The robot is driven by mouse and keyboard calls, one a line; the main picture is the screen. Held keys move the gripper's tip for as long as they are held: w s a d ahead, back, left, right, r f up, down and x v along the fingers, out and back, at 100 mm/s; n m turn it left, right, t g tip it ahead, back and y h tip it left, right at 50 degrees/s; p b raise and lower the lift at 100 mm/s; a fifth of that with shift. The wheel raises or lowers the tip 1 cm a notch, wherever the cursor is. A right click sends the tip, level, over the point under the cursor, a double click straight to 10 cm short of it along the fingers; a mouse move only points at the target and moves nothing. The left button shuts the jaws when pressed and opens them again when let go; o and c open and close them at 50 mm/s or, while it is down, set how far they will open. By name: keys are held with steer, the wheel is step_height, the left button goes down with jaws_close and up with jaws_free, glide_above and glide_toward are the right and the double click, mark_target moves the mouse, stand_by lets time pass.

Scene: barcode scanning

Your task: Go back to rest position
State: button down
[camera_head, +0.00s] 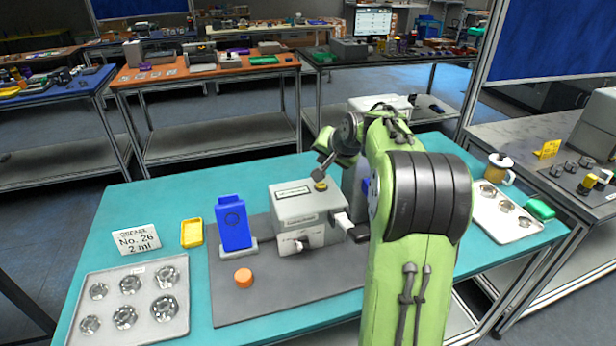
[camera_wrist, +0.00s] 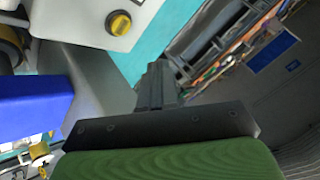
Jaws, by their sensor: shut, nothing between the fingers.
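My green arm reaches over the teal table (camera_head: 260,180). My gripper (camera_head: 322,170) is above the top right of the grey box-shaped machine (camera_head: 295,208), close to its yellow knob (camera_head: 320,185). In the wrist view the gripper fingers (camera_wrist: 157,85) are together with nothing between them. The yellow knob (camera_wrist: 118,22) shows at the top there, apart from the fingers. A blue container (camera_head: 233,222) stands upright left of the machine. A blue surface also fills the left of the wrist view. Part of the table behind my arm is hidden.
An orange cap (camera_head: 243,277) lies on the dark mat (camera_head: 275,297).

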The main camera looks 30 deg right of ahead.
steer(key=s+a+r+n+g, duration=0.1)
steer(key=s+a+r+n, duration=0.15)
steer(key=s+a, duration=0.5)
steer(key=s+a+r+n+g, duration=0.1)
steer(key=s+a+r+n, duration=0.2)
steer(key=a, duration=0.7)
steer(key=s+a+f+n, duration=0.2)
steer(key=s+a+f, duration=0.1)
steer(key=s, duration=0.8)
steer(key=s+a+f+n+g+y, duration=0.1)
steer(key=s+a+f+n, duration=0.2)
steer(key=s, duration=0.7)
steer(key=shift+s+a+f, duration=0.35)
steer(key=shift+a+f, duration=0.3)
steer(key=shift+f, duration=0.05)
